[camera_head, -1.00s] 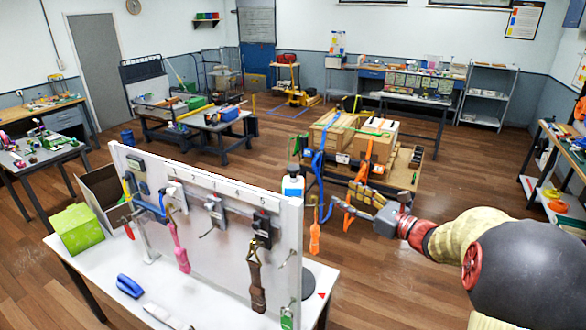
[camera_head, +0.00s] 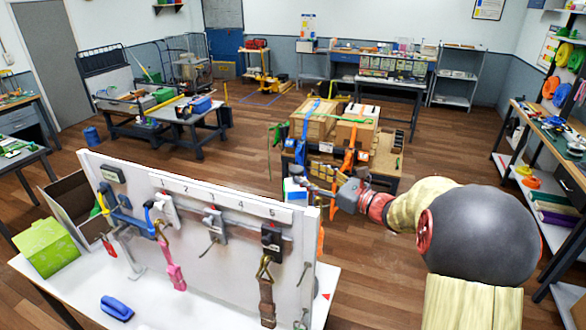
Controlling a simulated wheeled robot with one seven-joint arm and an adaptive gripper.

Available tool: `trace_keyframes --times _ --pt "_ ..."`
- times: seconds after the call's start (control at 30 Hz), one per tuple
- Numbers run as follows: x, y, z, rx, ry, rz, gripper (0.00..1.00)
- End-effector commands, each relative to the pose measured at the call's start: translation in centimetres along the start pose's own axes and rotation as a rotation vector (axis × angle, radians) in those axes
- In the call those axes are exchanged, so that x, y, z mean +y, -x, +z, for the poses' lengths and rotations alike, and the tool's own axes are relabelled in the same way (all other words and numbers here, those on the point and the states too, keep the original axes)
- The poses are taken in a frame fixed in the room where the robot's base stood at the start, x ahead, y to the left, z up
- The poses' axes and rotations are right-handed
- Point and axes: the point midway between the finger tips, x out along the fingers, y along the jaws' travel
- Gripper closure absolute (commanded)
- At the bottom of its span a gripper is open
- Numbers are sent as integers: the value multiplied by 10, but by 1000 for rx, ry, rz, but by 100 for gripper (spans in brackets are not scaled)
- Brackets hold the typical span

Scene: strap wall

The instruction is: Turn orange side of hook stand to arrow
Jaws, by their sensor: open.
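The hook stand is mostly hidden behind the right end of the white strap panel (camera_head: 210,245). Only a sliver of an orange piece (camera_head: 321,242) shows past the panel's right edge; I cannot tell which way the stand's orange side faces. A small red arrow mark (camera_head: 326,296) lies on the white table top (camera_head: 328,275) by that edge. My gripper (camera_head: 304,182) is open and empty, just above the panel's top right corner, close to a white and blue bottle (camera_head: 294,190). Its fingertips are small and partly merge with the background.
Numbered hooks on the panel carry a pink strap (camera_head: 173,268) and a brown strap (camera_head: 266,300). A green box (camera_head: 48,246) and a blue handled block (camera_head: 117,308) sit on the table's left part. A bench with wooden crates (camera_head: 348,135) stands behind my gripper.

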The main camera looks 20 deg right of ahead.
Motion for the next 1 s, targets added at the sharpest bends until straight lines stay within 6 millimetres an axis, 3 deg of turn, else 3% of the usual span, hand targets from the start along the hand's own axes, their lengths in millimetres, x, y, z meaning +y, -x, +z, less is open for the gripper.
trace_keyframes --times 0.2,0.4,0.73,1.0 --pt "2 -35 0 0 -1 4 48" --pt "1 -52 0 0 -1 2 48" --pt "1 -55 0 0 0 1 48" --pt "1 -55 0 0 0 1 63"
